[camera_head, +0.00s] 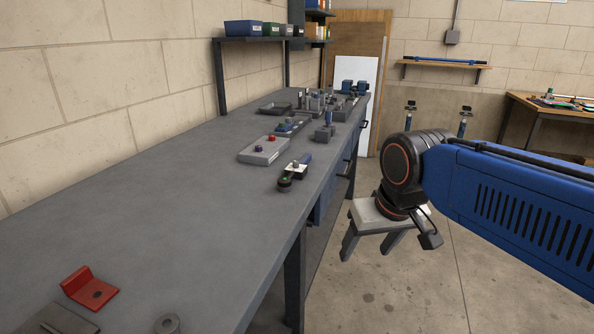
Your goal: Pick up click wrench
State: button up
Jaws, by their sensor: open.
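A tool with a blue handle, a dark round head and a white part (293,172) lies near the right edge of the grey workbench (180,200). It may be the click wrench, but it is too small to tell. A long blue bar with dark ends (438,61) lies on a wooden wall shelf at the back and could also be a wrench. My gripper (428,238) is at the end of my blue arm, right of the bench and apart from both. Only a dark part of it shows, and it holds nothing that I can see.
A grey tray with small knobs (264,150) and several fixtures stand farther along the bench. A red bracket (90,287) and a grey ring (167,323) lie at its near end. A stool (362,219) stands behind my gripper. The middle of the bench is clear.

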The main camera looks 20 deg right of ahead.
jog(key=w+a+r+m+g, duration=0.2)
jog(key=w+a+r+m, duration=0.1)
jog(key=w+r, duration=1.25)
jog(key=m+g, duration=0.2)
jog(key=m, duration=0.1)
send_near(297, 162)
jog(key=f, duration=0.7)
jog(key=w+f, duration=0.1)
jog(key=f, duration=0.2)
jog(key=shift+d+f, duration=0.1)
jog(key=shift+f, duration=0.1)
